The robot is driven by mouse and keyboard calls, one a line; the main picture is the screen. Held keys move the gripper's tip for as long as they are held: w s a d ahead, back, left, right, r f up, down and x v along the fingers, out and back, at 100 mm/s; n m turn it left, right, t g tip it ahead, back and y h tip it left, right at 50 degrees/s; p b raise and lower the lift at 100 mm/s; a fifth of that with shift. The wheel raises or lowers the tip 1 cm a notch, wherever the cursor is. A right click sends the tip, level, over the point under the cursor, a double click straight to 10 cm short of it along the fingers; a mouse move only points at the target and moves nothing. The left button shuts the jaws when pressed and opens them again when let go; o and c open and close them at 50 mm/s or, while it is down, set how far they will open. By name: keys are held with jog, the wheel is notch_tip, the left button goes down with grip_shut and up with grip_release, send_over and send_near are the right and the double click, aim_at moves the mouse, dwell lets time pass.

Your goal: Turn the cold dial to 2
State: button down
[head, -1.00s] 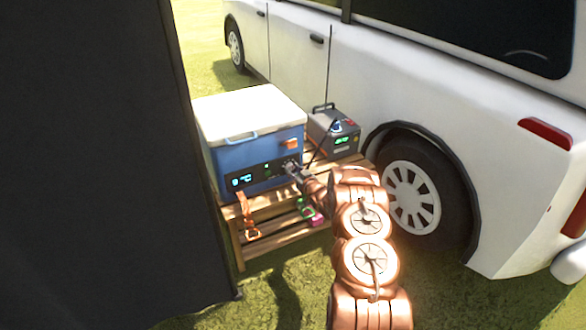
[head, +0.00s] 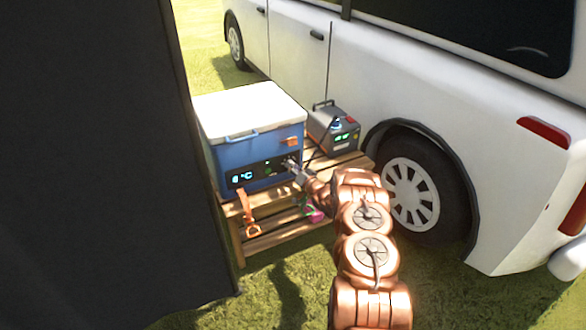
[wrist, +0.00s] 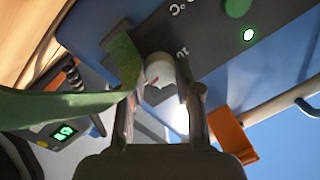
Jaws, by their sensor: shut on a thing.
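The blue cooler (head: 228,154) with a white lid stands on a wooden pallet stand beside the van. Its dark front panel (head: 243,178) has a lit blue display at the left. The cold dial (wrist: 159,70) is a pale round knob with a red mark, at the panel's right end in the head view. My gripper (head: 291,166) is at that end. In the wrist view my gripper (wrist: 158,88) is shut on the dial, one finger on each side. Characters beside the dial are partly hidden and I cannot read the dial's setting.
An orange latch (wrist: 232,136) is close to my right finger. A green strip (wrist: 60,106) crosses the left of the wrist view. A grey power unit (head: 333,130) stands right of the cooler.

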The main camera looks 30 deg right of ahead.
dwell(0.4)
jog(key=c, duration=0.8)
grip_release()
jog(key=shift+s+r, duration=0.2)
jog(key=shift+s, duration=5.8)
